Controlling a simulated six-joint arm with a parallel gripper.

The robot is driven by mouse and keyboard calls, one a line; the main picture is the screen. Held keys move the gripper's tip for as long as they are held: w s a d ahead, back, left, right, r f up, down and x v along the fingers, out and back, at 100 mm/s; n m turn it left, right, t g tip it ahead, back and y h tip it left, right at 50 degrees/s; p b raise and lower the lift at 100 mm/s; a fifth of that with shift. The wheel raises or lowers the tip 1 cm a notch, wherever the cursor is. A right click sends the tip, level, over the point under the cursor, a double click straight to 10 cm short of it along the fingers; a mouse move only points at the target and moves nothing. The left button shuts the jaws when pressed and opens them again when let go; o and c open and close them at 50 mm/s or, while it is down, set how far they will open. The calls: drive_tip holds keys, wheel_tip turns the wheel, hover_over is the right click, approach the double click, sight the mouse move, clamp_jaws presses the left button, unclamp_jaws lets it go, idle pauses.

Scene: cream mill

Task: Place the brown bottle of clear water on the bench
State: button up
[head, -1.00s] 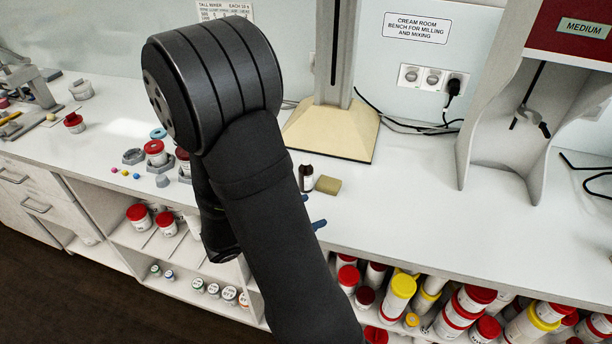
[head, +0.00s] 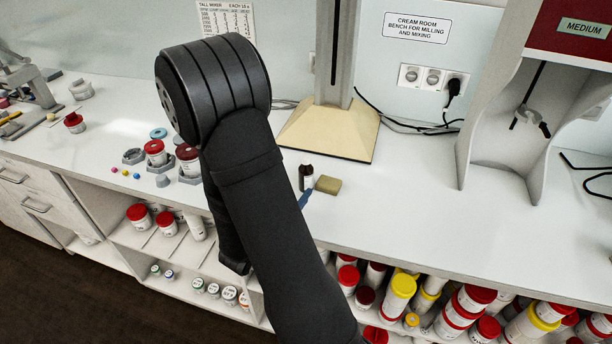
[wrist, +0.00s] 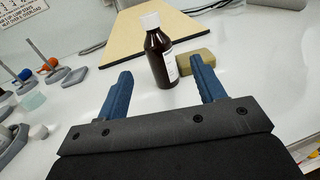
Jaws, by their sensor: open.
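The brown bottle (wrist: 160,58) has a white cap and a pale label. It stands upright on the white bench (head: 420,190), and it also shows in the head view (head: 306,178), just right of my arm. My gripper (wrist: 160,82) is open in the wrist view, with its two blue fingers apart. The bottle stands ahead, between the lines of the fingers and near their tips, and the jaws are not closed on it. In the head view my arm hides most of my gripper; a bit of blue finger shows by the bottle.
A tan block (head: 328,185) lies right of the bottle. Behind stands a beige base (head: 330,132) with a column. Red-lidded jars (head: 156,153) stand in holders to the left. Shelves of tubs lie below the bench edge. The bench right of the block is clear.

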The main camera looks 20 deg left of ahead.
sight(303, 177)
drive_tip(key=w, duration=0.2)
drive_tip(key=w+d, duration=0.1)
drive_tip(key=w, duration=0.1)
drive_tip(key=shift+w, duration=0.15)
drive_tip(key=shift+w+d+r, duration=0.15)
drive_tip(key=shift+w+d, duration=0.05)
drive_tip(key=shift+w, duration=1.2)
drive_tip(key=shift+w+d+r, duration=0.1)
drive_tip(key=shift+w+d, duration=0.1)
drive_tip(key=shift+w, duration=1.15)
drive_tip(key=c, duration=1.2)
drive_tip(key=shift+c, duration=0.2)
drive_tip(key=shift+r, duration=0.1)
